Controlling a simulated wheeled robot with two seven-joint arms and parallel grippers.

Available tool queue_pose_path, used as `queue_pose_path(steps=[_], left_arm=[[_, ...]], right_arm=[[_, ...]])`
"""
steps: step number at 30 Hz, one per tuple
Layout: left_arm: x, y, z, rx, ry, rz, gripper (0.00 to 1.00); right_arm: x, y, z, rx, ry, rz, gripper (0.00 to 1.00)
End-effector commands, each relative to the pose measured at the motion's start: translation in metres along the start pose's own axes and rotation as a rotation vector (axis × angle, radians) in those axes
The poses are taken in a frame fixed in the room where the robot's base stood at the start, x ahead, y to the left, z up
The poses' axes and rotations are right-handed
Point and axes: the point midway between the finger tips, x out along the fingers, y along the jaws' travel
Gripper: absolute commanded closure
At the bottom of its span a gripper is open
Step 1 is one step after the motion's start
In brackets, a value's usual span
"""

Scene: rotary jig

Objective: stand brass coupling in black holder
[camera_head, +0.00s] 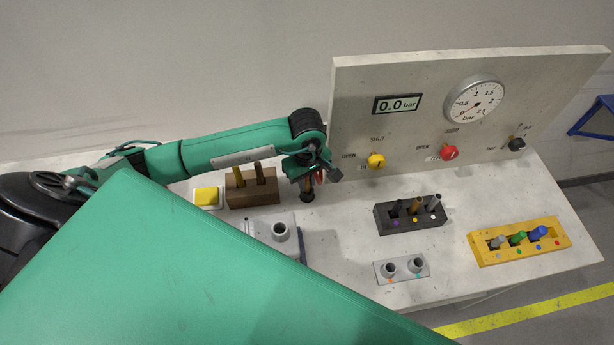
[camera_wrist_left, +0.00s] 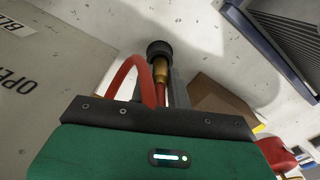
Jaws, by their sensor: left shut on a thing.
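The brass coupling (camera_wrist_left: 160,72) with its red hose (camera_wrist_left: 127,72) shows in the left wrist view, and partly below my gripper in the head view. My left gripper (camera_head: 312,179) is shut on the coupling, with the fingers pointing down at the bench. The black holder (camera_head: 307,196) is a small dark round piece directly under the gripper; it also shows in the left wrist view (camera_wrist_left: 158,48) at the coupling's far end. The coupling's end meets the holder in the picture, but I cannot tell how deep it sits. My right gripper is out of view.
A brown block (camera_head: 247,201) with two pegs stands left of the gripper, beside a yellow button (camera_head: 207,196). A grey fixture (camera_head: 262,239) is in front. A dark rack (camera_head: 412,224), a two-cup plate (camera_head: 381,279) and a yellow rack (camera_head: 510,253) lie right. The gauge panel (camera_head: 430,120) rises behind.

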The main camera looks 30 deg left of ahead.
Motion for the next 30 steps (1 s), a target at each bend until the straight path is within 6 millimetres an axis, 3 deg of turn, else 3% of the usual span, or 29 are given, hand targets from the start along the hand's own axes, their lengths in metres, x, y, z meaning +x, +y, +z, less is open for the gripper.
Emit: queue_pose_path(steps=[9,10,13,26,30], left_arm=[[0.004,0.001,0.000,0.001,0.001,0.002,1.00],[0.003,0.000,0.000,0.001,0.000,0.001,0.81],[0.002,0.000,0.000,0.000,0.000,0.001,0.61],[-0.004,0.001,0.000,0.000,0.001,0.004,0.61],[-0.025,0.002,-0.001,0.003,0.004,0.008,0.61]], right_arm=[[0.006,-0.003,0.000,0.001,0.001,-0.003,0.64],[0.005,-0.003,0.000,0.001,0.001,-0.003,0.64],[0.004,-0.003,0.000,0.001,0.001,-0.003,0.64],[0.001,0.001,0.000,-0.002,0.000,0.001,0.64],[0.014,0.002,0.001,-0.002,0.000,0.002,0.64]])
